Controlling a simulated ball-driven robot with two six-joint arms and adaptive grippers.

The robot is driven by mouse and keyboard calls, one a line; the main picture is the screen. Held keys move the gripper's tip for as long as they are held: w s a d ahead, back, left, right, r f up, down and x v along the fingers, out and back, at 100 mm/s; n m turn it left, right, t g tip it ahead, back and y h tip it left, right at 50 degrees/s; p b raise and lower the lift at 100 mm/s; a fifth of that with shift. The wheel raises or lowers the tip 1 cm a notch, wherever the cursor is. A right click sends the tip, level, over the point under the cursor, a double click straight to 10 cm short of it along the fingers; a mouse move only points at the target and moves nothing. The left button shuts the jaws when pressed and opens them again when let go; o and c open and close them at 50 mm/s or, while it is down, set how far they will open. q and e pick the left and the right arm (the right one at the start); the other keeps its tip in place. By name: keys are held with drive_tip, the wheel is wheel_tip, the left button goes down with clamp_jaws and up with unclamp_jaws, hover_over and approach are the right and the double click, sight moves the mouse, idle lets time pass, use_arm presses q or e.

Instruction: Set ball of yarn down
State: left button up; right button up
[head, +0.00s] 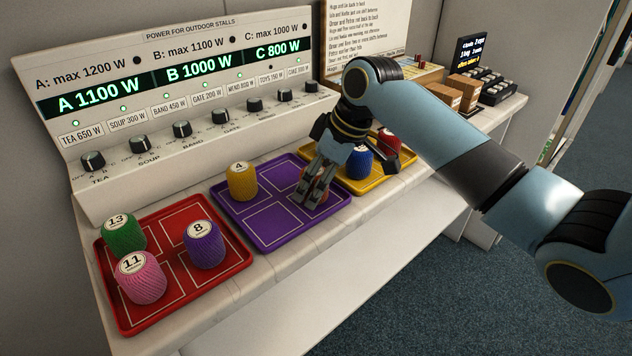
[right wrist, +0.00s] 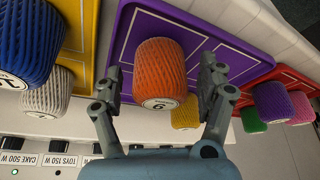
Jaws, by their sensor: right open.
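An orange ball of yarn (right wrist: 165,65) stands in the purple tray (head: 262,212). Its label reads 6 or 9; I cannot tell which. In the head view the orange ball (head: 321,193) is partly hidden behind my right gripper (head: 314,192). In the right wrist view my right gripper (right wrist: 160,78) is open, with one finger on each side of the orange ball and a small gap showing on both sides. A yellow ball (head: 242,181) labelled 4 stands in the same tray, in the back left compartment. My left gripper is not in view.
The red tray (head: 150,318) holds a green ball (head: 123,233), a pink ball (head: 140,277) and a purple ball (head: 205,244). The yellow tray (head: 368,187) holds a blue ball (head: 360,163) and others. A sloped panel with knobs (head: 182,129) stands behind the trays.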

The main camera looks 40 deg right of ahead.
drive_tip(key=p+v, duration=0.1)
drive_tip(key=v, duration=1)
drive_tip(key=shift+r, duration=0.15)
